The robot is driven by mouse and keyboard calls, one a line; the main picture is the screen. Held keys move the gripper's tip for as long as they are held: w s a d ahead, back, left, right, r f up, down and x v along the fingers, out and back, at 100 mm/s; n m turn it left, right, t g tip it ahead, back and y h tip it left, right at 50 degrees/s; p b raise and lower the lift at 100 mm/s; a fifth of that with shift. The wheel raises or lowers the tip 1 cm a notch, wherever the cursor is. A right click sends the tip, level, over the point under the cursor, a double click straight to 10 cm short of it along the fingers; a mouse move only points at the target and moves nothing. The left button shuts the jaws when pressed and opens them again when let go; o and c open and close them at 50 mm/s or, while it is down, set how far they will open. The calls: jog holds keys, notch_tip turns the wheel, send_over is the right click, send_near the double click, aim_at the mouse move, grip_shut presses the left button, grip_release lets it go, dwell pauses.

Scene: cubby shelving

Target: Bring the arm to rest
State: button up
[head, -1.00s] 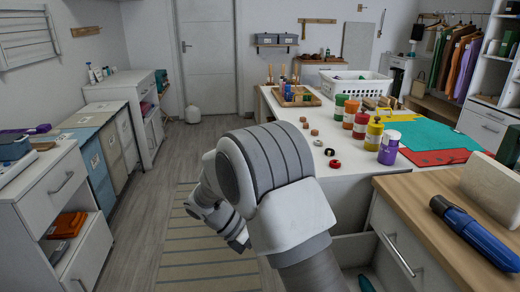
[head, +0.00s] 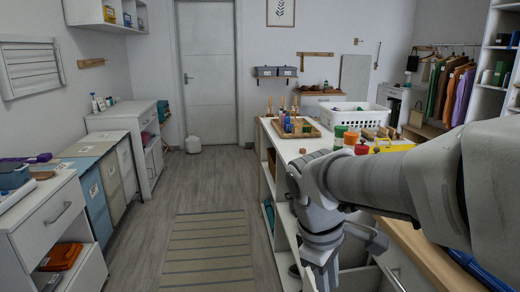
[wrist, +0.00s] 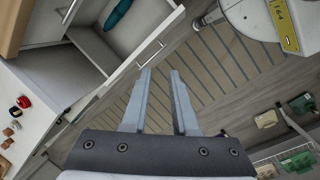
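My arm reaches in from the right side of the head view and bends downward beside the white counter (head: 284,150). My gripper (wrist: 161,72) shows in the wrist view with its two grey fingers apart. Only striped rug and floor show between the fingers, so it is empty. In the head view the fingertips are not clearly visible near the bottom edge. In the wrist view an open white drawer (wrist: 150,42) lies at the upper left of the fingers, with a teal object (wrist: 118,14) in it. The fingers appear clear of the drawer.
A striped rug (head: 210,250) lies on the open floor left of my arm. White cabinets (head: 62,205) line the left wall. A white basket (head: 352,116) and a wooden tray (head: 300,130) stand on the counter. My arm hides much of the counter's right part.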

jog(key=s+d+r+m+t+y, duration=0.2)
jog(key=s+r+m+t, duration=0.25)
jog(key=s+m, duration=0.5)
notch_tip(320, 180, up, 15)
jog(key=p, duration=1.5)
jog(key=shift+w+f+p, duration=0.2)
jog(key=shift+w+p, duration=0.1)
jog(key=shift+w, duration=0.15)
jog(key=shift+m, duration=0.25)
